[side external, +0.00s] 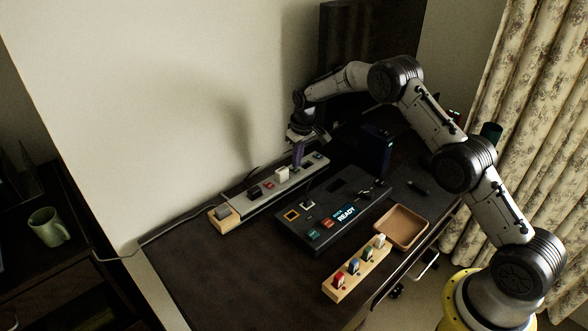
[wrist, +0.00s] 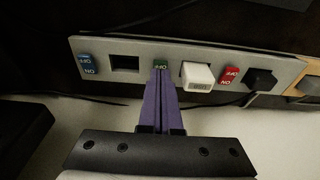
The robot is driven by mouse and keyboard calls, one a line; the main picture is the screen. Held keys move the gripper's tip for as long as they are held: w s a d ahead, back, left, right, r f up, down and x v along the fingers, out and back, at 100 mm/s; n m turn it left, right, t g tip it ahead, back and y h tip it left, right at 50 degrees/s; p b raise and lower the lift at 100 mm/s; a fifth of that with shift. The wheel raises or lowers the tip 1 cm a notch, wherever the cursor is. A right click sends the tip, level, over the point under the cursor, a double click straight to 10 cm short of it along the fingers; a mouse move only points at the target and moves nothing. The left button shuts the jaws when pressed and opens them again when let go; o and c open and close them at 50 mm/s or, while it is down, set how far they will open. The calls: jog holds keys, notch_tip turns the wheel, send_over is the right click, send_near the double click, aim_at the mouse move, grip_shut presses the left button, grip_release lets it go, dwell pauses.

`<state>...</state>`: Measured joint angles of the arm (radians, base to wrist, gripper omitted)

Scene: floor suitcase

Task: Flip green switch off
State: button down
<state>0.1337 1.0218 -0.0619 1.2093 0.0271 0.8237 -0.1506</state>
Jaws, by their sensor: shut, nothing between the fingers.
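A grey power strip (side external: 318,164) lies along the wall on the dark desk; it also shows across the wrist view (wrist: 146,50). Its green switch (wrist: 160,65) sits between an empty socket (wrist: 124,62) and a white plug (wrist: 198,76), with "OFF" lettering visible. My gripper (wrist: 161,74) is shut and empty, its purple fingertips right at the green switch's near edge and covering its lower part. I cannot tell whether they touch it or how the switch is tilted. In the side view my gripper (side external: 298,165) points down onto the strip, and the green switch cannot be made out.
A blue switch (wrist: 86,64), a red switch (wrist: 231,76) and a black plug (wrist: 262,80) are also on the strip. A dark console (side external: 320,238) reading "READY", a wooden block with coloured pieces (side external: 345,287) and a brown tray (side external: 402,226) stand in front. The desk's front left is clear.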

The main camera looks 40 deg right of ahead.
aim_at(297, 170)
jog(key=shift+f, duration=0.75)
jog(key=shift+r, duration=0.1)
dwell(0.3)
jog(key=shift+r, duration=3.45)
jog(key=shift+a, duration=0.1)
